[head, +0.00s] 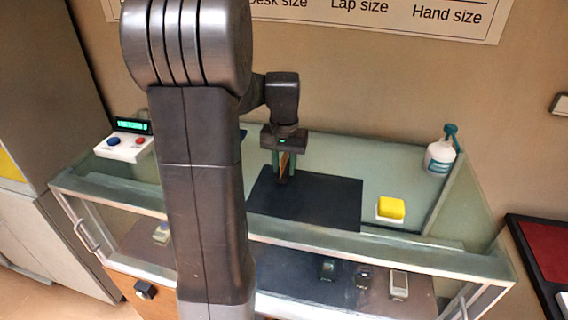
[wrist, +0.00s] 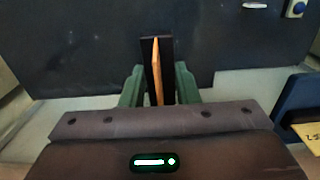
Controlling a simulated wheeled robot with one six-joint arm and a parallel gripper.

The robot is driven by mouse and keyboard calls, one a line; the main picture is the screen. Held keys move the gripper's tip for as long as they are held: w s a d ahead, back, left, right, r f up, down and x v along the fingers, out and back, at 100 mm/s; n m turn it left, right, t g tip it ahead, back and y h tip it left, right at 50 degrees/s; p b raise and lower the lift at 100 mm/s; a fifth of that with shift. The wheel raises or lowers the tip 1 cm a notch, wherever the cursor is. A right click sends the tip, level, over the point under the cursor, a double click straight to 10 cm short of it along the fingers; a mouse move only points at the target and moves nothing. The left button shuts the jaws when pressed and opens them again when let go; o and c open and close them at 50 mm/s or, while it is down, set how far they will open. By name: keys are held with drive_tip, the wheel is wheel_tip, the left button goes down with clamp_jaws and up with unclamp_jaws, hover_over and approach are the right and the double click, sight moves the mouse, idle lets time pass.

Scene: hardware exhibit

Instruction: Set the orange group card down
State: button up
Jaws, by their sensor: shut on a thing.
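The orange group card (wrist: 157,72) is a thin upright piece between the green fingers of my gripper (wrist: 159,88) in the wrist view, with a dark part along its left side. I cannot tell whether the card's lower edge touches the mat.
A white box with buttons (head: 125,147) stands at the case's left end. A yellow sponge-like block (head: 391,208) and a white-and-teal spray bottle (head: 440,152) stand to the right. Several small devices lie inside the case. The mat's right part is clear.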

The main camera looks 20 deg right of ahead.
drive_tip(key=shift+f, duration=0.2)
drive_tip(key=o, duration=1)
drive_tip(key=shift+c, duration=0.2)
drive_tip(key=shift+r, duration=0.15)
